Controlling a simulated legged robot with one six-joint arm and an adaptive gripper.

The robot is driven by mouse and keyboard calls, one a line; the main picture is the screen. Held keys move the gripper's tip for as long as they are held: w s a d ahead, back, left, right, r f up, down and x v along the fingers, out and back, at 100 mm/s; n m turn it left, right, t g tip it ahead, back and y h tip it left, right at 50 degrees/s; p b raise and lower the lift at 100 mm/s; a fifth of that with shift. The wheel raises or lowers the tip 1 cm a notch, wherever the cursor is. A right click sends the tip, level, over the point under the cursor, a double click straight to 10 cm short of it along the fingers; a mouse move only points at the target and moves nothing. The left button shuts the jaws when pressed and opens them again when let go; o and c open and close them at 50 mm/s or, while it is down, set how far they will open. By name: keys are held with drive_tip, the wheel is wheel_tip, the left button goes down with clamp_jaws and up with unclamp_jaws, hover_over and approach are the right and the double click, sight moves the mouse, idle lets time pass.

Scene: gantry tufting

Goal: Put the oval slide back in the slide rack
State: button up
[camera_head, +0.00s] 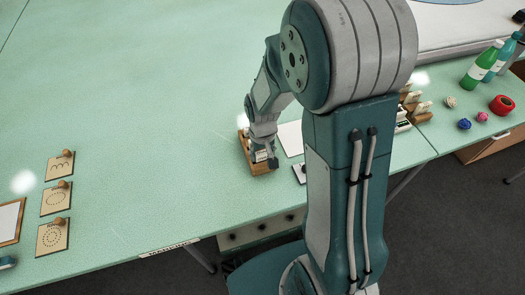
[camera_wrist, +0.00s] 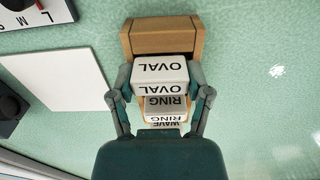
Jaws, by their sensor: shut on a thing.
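The oval slide (camera_wrist: 163,70) is a white block marked OVAL on its top and side faces. In the wrist view my gripper (camera_wrist: 160,82) is shut on it, one finger at each side. The wooden slide rack (camera_wrist: 162,38) is beneath it, with the ring slide (camera_wrist: 165,106) and the wave slide (camera_wrist: 166,128) in line below the oval slide in the picture. I cannot tell whether the oval slide's lower part touches the rack, as it is hidden. In the head view my gripper (camera_head: 266,160) is over the rack (camera_head: 260,170) near the table's front edge.
A white flat panel (camera_wrist: 60,82) lies left of the rack in the wrist view. Knobbed pattern cards (camera_head: 55,200) lie at the table's left. Bottles (camera_head: 482,65) and small balls (camera_head: 464,124) stand at the right. The green table (camera_head: 130,90) is clear behind the rack.

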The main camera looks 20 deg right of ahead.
drive_tip(key=shift+a, duration=0.15)
drive_tip(key=shift+a, duration=0.1)
drive_tip(key=o, duration=1.3)
drive_tip(key=shift+a, duration=0.1)
drive_tip(key=shift+d, duration=0.25)
wheel_tip(320, 180, up, 11)
drive_tip(key=shift+f, duration=0.15)
drive_tip(key=shift+r, duration=0.65)
